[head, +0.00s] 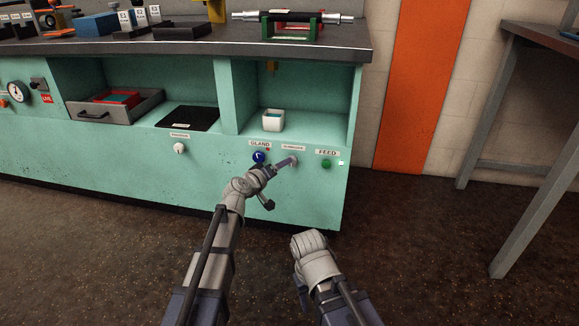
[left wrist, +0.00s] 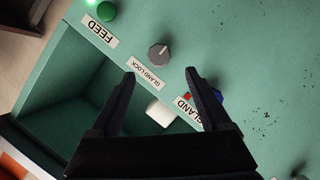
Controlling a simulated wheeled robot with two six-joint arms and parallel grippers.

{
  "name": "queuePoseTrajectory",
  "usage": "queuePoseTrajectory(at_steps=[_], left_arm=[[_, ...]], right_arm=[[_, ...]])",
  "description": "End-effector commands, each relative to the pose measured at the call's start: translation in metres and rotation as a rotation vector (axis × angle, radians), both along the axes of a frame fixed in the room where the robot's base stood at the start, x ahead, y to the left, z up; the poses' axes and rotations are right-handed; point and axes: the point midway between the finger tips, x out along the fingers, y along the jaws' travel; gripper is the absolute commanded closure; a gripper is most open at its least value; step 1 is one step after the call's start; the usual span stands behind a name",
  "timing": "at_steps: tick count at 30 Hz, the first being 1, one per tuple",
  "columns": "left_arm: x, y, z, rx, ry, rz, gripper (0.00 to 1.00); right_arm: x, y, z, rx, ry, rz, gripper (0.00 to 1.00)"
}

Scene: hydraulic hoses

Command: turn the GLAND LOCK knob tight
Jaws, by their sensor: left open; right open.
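The GLAND LOCK knob (left wrist: 159,54) is a small round grey knob with a white pointer line, on the teal panel beside its label. In the left wrist view it lies just beyond the fingertips of my left gripper (left wrist: 161,87), which is open and empty. In the head view my left gripper (head: 279,180) is up at the panel front, and one finger partly covers the knob (head: 294,161). I see no contact for certain. My right gripper (head: 311,245) is lower and to the right, away from the panel; its open jaws are hard to make out.
A blue knob (head: 259,157) under the GLAND label is close by on the left. The green FEED button (head: 326,164) is to the right. Open floor lies to the right of the cabinet.

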Motion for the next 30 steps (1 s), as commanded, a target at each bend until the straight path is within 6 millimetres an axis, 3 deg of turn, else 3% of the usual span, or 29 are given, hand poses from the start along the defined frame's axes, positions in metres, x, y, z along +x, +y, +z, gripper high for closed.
queuePoseTrajectory(at_steps=[8,21,30], left_arm=[[0.011,-0.006,-0.004,0.002,0.001,-0.003,0.19],[0.063,-0.034,-0.021,0.002,0.001,-0.004,0.19],[0.066,-0.036,-0.021,0.002,0.002,-0.003,0.19]], right_arm=[[0.000,0.000,-0.004,0.000,0.000,0.000,0.50],[0.000,0.000,-0.021,0.000,0.000,0.000,0.50],[0.000,0.000,-0.021,0.000,0.000,0.000,0.50]])
